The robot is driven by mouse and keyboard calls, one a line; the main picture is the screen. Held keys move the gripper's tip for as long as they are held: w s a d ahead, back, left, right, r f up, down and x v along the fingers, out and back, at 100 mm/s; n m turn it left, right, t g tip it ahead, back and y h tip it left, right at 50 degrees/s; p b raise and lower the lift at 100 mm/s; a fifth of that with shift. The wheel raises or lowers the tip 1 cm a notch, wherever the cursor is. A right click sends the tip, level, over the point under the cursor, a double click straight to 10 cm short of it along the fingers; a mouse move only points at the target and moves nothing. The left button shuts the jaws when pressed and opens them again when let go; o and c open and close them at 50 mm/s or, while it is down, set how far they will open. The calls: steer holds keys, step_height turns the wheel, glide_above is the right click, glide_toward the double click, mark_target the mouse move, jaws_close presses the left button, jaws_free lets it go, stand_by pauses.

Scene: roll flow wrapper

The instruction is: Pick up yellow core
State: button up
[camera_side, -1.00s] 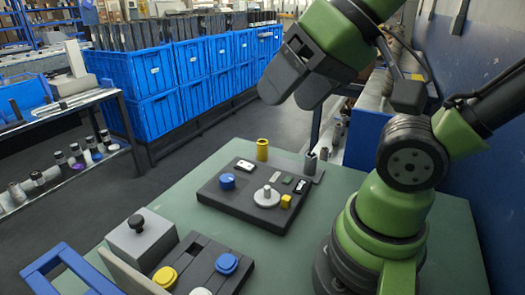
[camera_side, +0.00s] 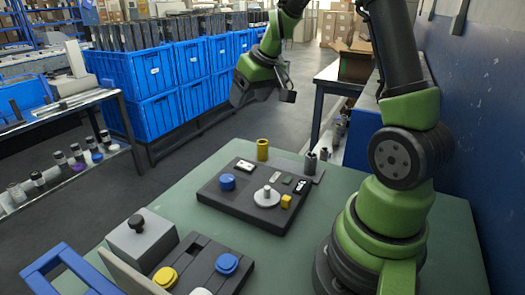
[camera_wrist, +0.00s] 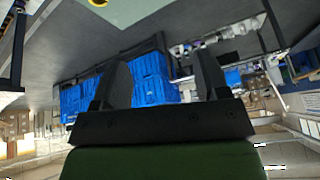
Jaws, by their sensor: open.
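The yellow core (camera_side: 262,150) is a short hollow cylinder standing upright at the far edge of the green table, just behind the dark panel. A yellow ring at the top edge of the wrist view (camera_wrist: 98,2), cut off by the frame, looks like the same core. My gripper (camera_side: 241,97) hangs above and slightly left of the core in the side view, clear of it. In the wrist view my gripper (camera_wrist: 161,62) has its two dark fingers wide apart with nothing between them.
The dark panel (camera_side: 240,208) carries a blue knob, a grey spindle disc and a small yellow block. A grey cylinder (camera_side: 310,164) stands right of the core. Blue crates (camera_side: 150,110) stand beyond the table. A grey box (camera_side: 140,240) with a black knob is front left.

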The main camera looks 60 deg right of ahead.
steer(key=g, duration=0.1)
glide_toward(262, 144)
steer(key=shift+h, duration=0.4)
steer(key=x, duration=0.5)
steer(key=shift+a+x, duration=0.2)
steer(key=shift+x, duration=1.35)
steer(key=shift+a+x, duration=0.2)
steer(key=shift+x, duration=1.35)
steer(key=shift+f, duration=0.1)
steer(key=shift+c, duration=0.5)
steer(key=c, duration=0.9)
